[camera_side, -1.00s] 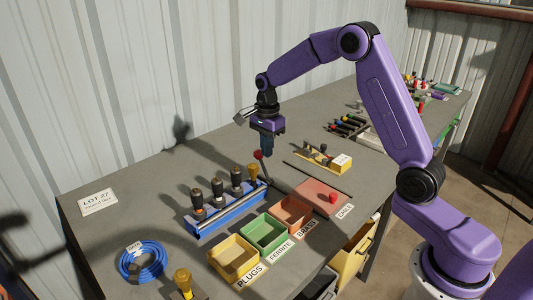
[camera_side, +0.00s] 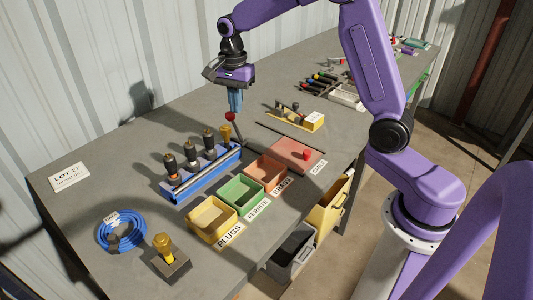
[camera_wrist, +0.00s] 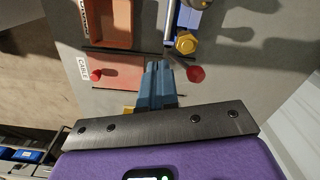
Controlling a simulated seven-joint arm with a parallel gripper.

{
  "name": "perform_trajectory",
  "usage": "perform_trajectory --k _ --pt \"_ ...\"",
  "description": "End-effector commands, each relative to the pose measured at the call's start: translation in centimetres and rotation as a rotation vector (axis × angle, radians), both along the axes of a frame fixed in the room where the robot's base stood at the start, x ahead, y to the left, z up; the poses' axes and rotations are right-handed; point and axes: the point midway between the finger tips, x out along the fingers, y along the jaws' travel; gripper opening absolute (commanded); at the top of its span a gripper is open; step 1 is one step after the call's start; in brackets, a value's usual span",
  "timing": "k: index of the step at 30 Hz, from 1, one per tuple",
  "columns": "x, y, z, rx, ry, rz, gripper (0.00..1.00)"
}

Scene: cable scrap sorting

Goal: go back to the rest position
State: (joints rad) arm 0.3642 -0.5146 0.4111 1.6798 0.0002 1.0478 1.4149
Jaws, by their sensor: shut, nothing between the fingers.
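My gripper (camera_side: 235,108) has blue fingers, which are shut and empty, pointing down above the table. It hangs just above or beside the red ball knob (camera_side: 230,117) of a lever at the far end of the blue fixture (camera_side: 207,178); I cannot tell whether they touch. In the wrist view, the closed fingers (camera_wrist: 158,68) are apart in the picture from the red ball (camera_wrist: 195,74), which lies to their right. A yellow hexagonal knob (camera_wrist: 186,42) shows just beyond the fingertips.
Several black-topped posts stand on the fixture. Yellow (camera_side: 211,222), green (camera_side: 241,195) and orange (camera_side: 267,172) bins line the front, beside a reddish tray (camera_side: 290,151) with a red knob. A yellow tool holder (camera_side: 300,118) stands to the right. Blue cable (camera_side: 122,232) lies front left.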

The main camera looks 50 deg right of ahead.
Motion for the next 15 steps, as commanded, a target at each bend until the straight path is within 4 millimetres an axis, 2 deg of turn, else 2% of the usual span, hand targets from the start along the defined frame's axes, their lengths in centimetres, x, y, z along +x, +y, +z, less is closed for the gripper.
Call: perform_trajectory --k 1,6,15 --pt "-1.3 1.2 0.4 0.001 -0.003 0.100 0.00" --pt "-6.0 4.4 1.3 0.000 -0.008 0.453 0.00" --pt "-15.4 7.5 2.1 0.000 -0.016 1.070 0.00"
